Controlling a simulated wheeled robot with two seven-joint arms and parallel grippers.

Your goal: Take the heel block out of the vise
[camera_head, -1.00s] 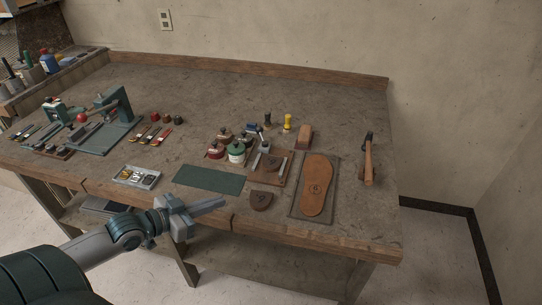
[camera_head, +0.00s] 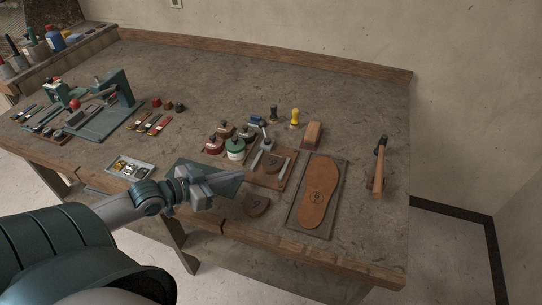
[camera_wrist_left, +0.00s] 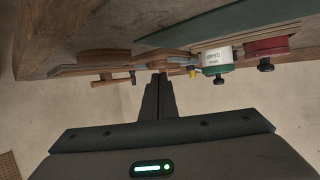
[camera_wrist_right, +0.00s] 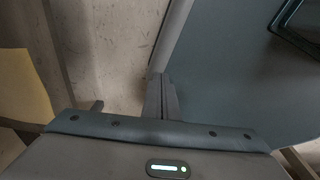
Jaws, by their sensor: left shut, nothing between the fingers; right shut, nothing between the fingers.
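A wooden board (camera_head: 264,182) on the bench carries two light metal bars with a small dark brown piece (camera_head: 272,160) between them. This looks like the vise with the heel block, but it is too small to be sure. My left gripper (camera_head: 239,176) is shut and empty, in front of and to the left of the board, over the green mat (camera_head: 222,188). Its closed fingers (camera_wrist_left: 159,80) also show in the left wrist view. My right gripper (camera_wrist_right: 160,80) is shut and empty, seen only in the right wrist view.
A leather sole (camera_head: 318,190) on a dark tray and a hammer (camera_head: 379,165) lie to the right. Jars (camera_head: 235,149) stand behind the mat. A parts tray (camera_head: 131,167) and a green press (camera_head: 118,95) are left. The back middle of the bench is clear.

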